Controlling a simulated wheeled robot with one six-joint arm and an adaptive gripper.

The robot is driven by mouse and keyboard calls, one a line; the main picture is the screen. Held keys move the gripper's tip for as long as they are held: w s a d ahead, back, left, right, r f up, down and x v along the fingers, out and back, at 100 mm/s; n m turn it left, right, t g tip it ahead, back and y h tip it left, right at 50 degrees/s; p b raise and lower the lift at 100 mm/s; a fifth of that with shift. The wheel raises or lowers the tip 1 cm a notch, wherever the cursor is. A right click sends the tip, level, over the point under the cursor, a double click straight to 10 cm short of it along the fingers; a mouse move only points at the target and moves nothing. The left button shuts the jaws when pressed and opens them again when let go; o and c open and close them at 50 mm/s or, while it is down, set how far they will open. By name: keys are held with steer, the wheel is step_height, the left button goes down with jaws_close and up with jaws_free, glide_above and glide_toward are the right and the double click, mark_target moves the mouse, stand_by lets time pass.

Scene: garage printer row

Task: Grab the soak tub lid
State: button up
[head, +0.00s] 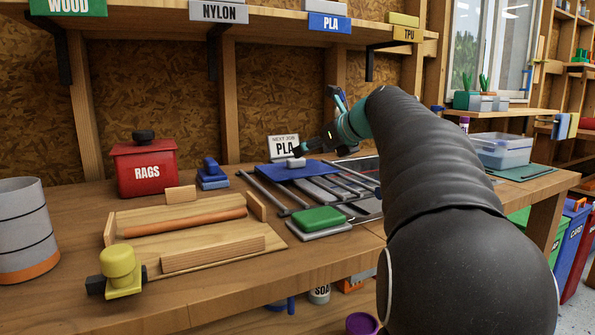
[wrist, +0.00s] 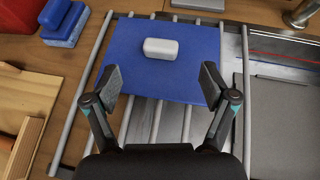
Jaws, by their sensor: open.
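The soak tub lid (head: 275,172) appears to be the flat blue square panel with a pale grey block-shaped knob (head: 296,162) on top. It lies on a rack of grey bars on the bench. In the wrist view the lid (wrist: 125,60) fills the upper middle, and its knob (wrist: 161,49) stands near its middle. My gripper (wrist: 162,84) is open and empty, its two fingers spread over the lid's near part. The knob is beyond the fingertips in that view, roughly centred between them. In the head view my gripper (head: 318,147) is small, close to the knob, partly hidden by my arm.
A clear tub (head: 503,153) stands at the right of the bench. A green block (head: 310,219) lies in front of the rack. A wooden tray (head: 165,222), a red rags box (head: 147,170) and blue blocks (head: 212,174) are to the left.

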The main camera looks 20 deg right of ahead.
mark_target(300, 169)
steer(key=shift+x, duration=3.1)
steer(key=shift+r, duration=0.1)
steer(key=c, duration=1.3)
